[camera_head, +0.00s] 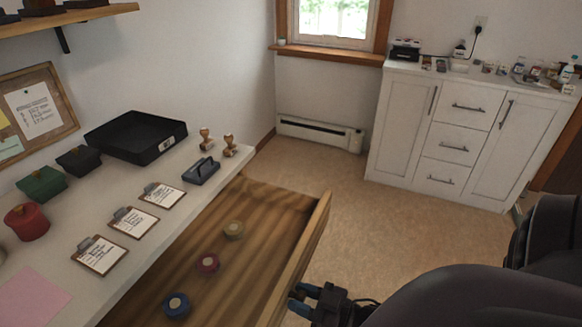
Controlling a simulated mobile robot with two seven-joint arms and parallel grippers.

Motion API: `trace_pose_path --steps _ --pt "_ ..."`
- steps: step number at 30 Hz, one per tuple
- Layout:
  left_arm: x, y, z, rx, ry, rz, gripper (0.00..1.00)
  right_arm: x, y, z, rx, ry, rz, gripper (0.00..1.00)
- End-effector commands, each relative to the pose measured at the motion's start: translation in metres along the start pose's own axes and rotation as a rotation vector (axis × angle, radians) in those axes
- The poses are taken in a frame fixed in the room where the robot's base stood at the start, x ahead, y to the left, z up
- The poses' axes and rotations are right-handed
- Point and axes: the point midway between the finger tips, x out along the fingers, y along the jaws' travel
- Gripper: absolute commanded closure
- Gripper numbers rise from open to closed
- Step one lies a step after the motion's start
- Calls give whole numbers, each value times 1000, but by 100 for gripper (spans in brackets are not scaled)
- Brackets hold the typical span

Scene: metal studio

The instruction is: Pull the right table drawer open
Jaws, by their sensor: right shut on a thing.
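The table drawer (262,215) is pulled far out from under the light tabletop (195,205), and its wooden interior is in plain view. My right gripper (301,297) is at the outer side of the drawer front (308,243), near the bottom of the view. It is shut on the drawer's handle, which is mostly hidden by the fingers. My left gripper is not in view.
The tabletop holds a black tray (135,136), three clipboards (133,222), two wooden stamps (230,146), a blue-grey stamp holder (201,171), and green (41,184) and red (27,222) containers. A white cabinet (466,136) stands at the far right. The floor (380,228) beyond the drawer is clear.

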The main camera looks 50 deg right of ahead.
Motion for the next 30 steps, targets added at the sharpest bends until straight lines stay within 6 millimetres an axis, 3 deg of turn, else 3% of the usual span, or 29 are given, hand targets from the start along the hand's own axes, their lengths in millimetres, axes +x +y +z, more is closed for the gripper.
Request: trace_pose_path --steps 13,14,18,30 --pt "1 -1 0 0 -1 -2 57 -4 0 2 0 -3 0 100" --pt "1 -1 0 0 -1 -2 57 -4 0 2 0 -3 0 61" --pt "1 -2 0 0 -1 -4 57 -4 0 1 0 -3 0 40" --pt "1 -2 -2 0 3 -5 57 -10 0 0 -1 -2 0 39"
